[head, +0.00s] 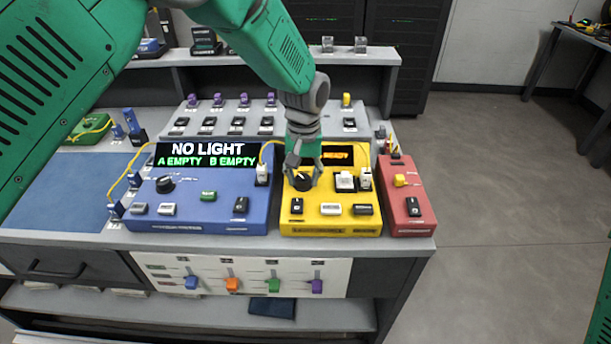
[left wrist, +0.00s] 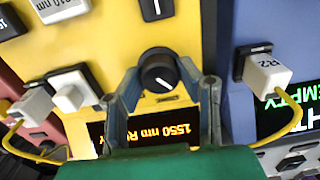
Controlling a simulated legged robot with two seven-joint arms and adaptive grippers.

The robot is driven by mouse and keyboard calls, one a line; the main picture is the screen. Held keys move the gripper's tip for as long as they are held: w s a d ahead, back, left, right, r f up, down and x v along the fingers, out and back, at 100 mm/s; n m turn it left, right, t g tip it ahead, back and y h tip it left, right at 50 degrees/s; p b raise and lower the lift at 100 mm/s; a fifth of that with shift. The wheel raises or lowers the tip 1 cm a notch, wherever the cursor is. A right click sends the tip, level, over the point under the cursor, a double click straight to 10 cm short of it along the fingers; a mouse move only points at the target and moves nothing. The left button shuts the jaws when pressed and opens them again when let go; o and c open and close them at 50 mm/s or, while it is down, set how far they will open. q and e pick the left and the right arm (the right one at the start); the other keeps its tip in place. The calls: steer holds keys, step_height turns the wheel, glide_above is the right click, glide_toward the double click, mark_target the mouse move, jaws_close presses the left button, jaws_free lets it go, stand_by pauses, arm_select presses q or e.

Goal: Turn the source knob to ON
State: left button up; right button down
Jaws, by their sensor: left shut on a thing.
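The source knob (head: 303,183) is a round black dial with a white pointer line on the yellow box (head: 330,225). My left gripper (head: 304,176) reaches down over it, with one finger on each side. In the left wrist view, the knob (left wrist: 158,70) sits between the fingertips of the gripper (left wrist: 170,85), which is shut on it. The yellow box's display (left wrist: 160,128) shows upside down there and reads "1550 nm" plus partly hidden letters. Any ON mark by the knob cannot be read. My right gripper is out of view.
A blue box (head: 200,212) stands close on the left, its display reading "NO LIGHT, A EMPTY, B EMPTY". A red box (head: 408,215) stands on the right. White plugs (head: 345,182) and thin yellow cables (left wrist: 285,125) lie near the gripper. A shelf (head: 250,55) rises behind.

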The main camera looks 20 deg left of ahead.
arm_select(q)
steer(key=shift+a, duration=0.15)
steer(key=shift+d+r, duration=0.1)
steer(key=shift+d, duration=0.2)
steer(key=shift+a+r+m+p, duration=0.1)
steer(key=shift+a+m+p, duration=0.05)
steer(key=shift+m+p, duration=1.15)
steer(key=shift+m, duration=0.1)
steer(key=m+p, duration=0.1)
steer(key=m, duration=0.1)
steer(key=shift+w+m+p, duration=0.1)
steer(key=shift+m+p, duration=0.2)
steer(key=shift+p, duration=0.1)
steer(key=m+p, duration=0.1)
steer(key=m, duration=0.2)
steer(key=shift+m, duration=0.3)
steer(key=m+p, duration=0.1)
steer(key=m, duration=0.3)
steer(key=shift+m+p, duration=0.3)
steer(key=shift+p, duration=0.1)
steer(key=m, duration=0.4)
steer(key=shift+w+p, duration=0.1)
steer(key=shift+p, duration=0.25)
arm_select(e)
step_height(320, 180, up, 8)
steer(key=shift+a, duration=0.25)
arm_select(q)
steer(key=shift+m, duration=0.3)
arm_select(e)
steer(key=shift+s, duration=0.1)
